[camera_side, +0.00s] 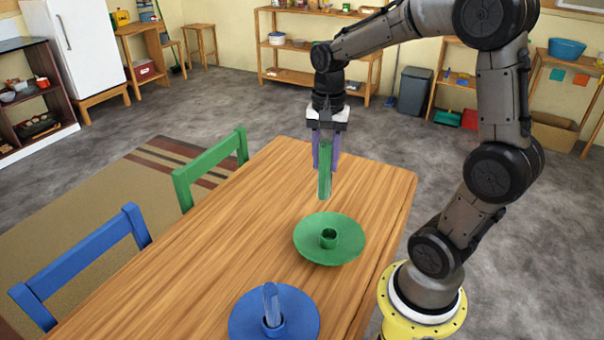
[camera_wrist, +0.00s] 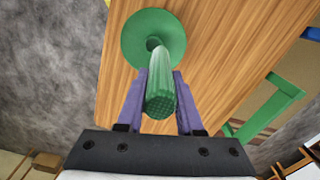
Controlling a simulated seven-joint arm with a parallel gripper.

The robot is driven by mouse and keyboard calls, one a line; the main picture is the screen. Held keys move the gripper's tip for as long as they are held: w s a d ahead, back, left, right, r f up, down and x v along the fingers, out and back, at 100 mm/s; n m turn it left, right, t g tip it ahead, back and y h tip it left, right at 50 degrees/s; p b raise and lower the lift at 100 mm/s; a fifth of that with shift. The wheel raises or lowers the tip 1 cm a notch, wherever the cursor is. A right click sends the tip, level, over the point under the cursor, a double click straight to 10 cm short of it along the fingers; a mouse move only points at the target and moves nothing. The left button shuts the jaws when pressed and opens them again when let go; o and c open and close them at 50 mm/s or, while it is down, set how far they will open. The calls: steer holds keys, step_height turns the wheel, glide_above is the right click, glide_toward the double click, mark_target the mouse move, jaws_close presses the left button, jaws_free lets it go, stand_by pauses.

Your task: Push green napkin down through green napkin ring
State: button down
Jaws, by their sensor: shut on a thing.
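The green napkin (camera_side: 325,172) is a rolled, upright cylinder held between the purple fingers of my gripper (camera_side: 325,160). Its lower end hangs in the air above the table. In the wrist view the napkin (camera_wrist: 160,95) lies between the two fingers of my gripper (camera_wrist: 160,100), which are shut on it. The green napkin ring (camera_side: 328,238) stands upright in the middle of a round green plate (camera_side: 345,247). It is below the napkin and apart from it in the side view. In the wrist view the napkin hides part of the ring (camera_wrist: 153,43).
A blue plate (camera_side: 300,318) with a blue napkin (camera_side: 270,305) standing in a blue ring (camera_side: 272,329) is at the near end of the wooden table (camera_side: 220,240). Green (camera_side: 212,165) and blue (camera_side: 80,260) chairs stand along the left edge. The table left of the green plate is clear.

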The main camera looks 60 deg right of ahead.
step_height(320, 180, down, 13)
steer(key=s+d, duration=0.1)
steer(key=d, duration=0.1)
steer(key=shift+d, duration=0.2)
stand_by(0.4)
steer(key=shift+s+f, duration=0.1)
steer(key=shift+f, duration=0.45)
stand_by(1.2)
steer(key=shift+f, duration=0.3)
steer(key=shift+f, duration=1.15)
stand_by(0.7)
steer(key=shift+c, duration=2.4)
jaws_free()
